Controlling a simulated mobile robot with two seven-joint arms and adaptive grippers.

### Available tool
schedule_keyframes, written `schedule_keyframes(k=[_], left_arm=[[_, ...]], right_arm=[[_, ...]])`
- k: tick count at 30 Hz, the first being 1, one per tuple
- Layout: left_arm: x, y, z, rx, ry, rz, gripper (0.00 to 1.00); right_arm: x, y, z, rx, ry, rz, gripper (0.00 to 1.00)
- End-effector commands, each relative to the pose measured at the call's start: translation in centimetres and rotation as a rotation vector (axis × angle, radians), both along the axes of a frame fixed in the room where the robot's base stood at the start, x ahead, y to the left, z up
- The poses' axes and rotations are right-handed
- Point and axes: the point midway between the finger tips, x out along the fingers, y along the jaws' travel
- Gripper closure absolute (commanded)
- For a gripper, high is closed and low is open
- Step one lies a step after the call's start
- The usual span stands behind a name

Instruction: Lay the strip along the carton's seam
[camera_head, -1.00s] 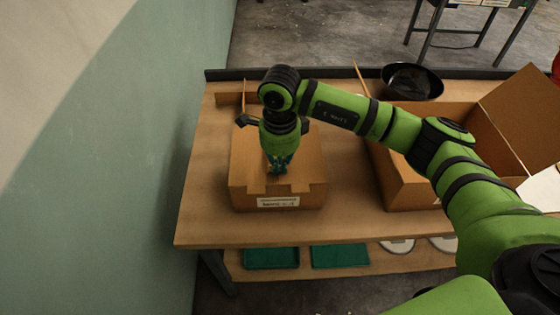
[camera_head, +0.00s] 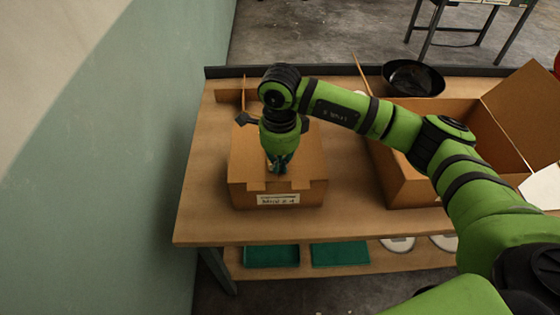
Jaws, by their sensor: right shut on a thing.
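The brown carton (camera_head: 305,185) stands on the wooden workbench, with a white label (camera_head: 278,199) low on its near face. My right gripper (camera_head: 277,168) points down over the carton's top, near its front edge. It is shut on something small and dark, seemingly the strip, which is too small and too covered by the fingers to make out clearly. The carton's seam is mostly hidden behind my right gripper and wrist. My left gripper is not in view.
A larger open carton (camera_head: 408,188) stands on the bench to the right, its flaps up. A black bowl (camera_head: 413,78) sits behind it. Green trays (camera_head: 271,256) lie on the shelf below. A pale green wall (camera_head: 120,190) rises on the left. Bare bench (camera_head: 205,200) shows left of the small carton.

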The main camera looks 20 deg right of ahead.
Motion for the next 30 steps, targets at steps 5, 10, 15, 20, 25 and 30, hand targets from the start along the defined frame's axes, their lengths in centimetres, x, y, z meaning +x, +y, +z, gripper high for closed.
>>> schedule_keyframes(k=[5,10,15,20,25,30], left_arm=[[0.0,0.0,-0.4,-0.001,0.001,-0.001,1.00],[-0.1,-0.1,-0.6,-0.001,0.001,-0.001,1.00],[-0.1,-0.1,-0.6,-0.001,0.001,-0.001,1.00],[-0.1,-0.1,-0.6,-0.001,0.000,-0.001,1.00],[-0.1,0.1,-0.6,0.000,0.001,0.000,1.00],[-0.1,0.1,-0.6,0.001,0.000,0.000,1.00]], right_arm=[[0.0,0.0,-0.3,0.000,0.000,0.000,1.00],[0.0,0.0,-0.6,0.000,0.000,0.000,1.00],[0.0,0.0,-0.6,0.000,0.000,0.000,0.65],[0.0,0.0,-0.6,0.000,0.000,0.000,0.65],[0.0,0.0,-0.5,0.000,0.000,0.000,0.65],[0.1,0.0,1.1,0.001,-0.003,0.001,0.65]])
